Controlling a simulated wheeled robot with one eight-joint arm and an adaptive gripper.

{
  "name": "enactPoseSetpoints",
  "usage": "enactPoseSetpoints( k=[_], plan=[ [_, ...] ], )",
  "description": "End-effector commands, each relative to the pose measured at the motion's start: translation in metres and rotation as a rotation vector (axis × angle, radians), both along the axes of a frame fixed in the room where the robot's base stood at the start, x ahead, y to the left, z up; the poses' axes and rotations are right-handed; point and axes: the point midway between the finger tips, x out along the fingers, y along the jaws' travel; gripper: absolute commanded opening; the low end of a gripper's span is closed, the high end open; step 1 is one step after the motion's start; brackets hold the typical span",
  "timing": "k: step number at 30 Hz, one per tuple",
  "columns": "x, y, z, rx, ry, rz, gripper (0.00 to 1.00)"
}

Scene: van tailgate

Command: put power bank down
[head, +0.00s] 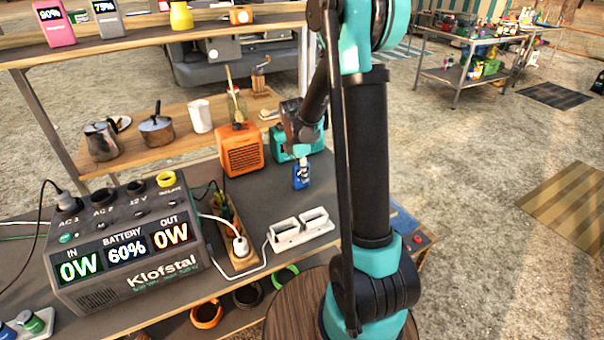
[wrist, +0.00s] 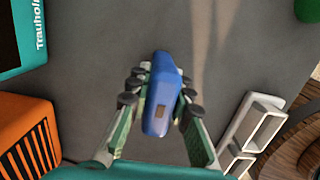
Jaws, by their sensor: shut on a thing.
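The blue power bank (wrist: 161,100) is between the fingers of my gripper (wrist: 162,82) in the wrist view. The fingers are shut on it from both sides. In the head view the power bank (head: 301,178) shows below my gripper (head: 303,160), over the grey table top (head: 325,185), in front of a teal box (head: 288,150). I cannot tell whether its lower end touches the table. My arm hides part of the table to the right.
An orange heater-like box (head: 241,153) stands left of the power bank. A white two-slot holder (head: 301,231) and a power strip (head: 238,262) lie nearer. A large power station (head: 125,250) stands at left. Bare table surrounds the power bank in the wrist view.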

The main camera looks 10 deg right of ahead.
Motion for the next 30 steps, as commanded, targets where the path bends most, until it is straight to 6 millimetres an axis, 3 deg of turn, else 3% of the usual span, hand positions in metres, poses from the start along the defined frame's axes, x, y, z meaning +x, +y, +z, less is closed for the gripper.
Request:
enactPoseSetpoints(
  k=[1, 2, 7, 20, 30],
  plan=[
    [0.0, 0.0, -0.002, 0.0, 0.0, 0.0, 0.0],
    [0.0, 0.0, -0.002, 0.0, 0.0, 0.0, 0.21],
    [0.0, 0.0, -0.002, 0.0, 0.0, 0.0, 0.41],
    [0.0, 0.001, 0.009, 0.0, 0.0, 0.0, 0.41],
    [-0.003, 0.008, 0.071, 0.0, 0.0, 0.001, 0.41]
  ],
)
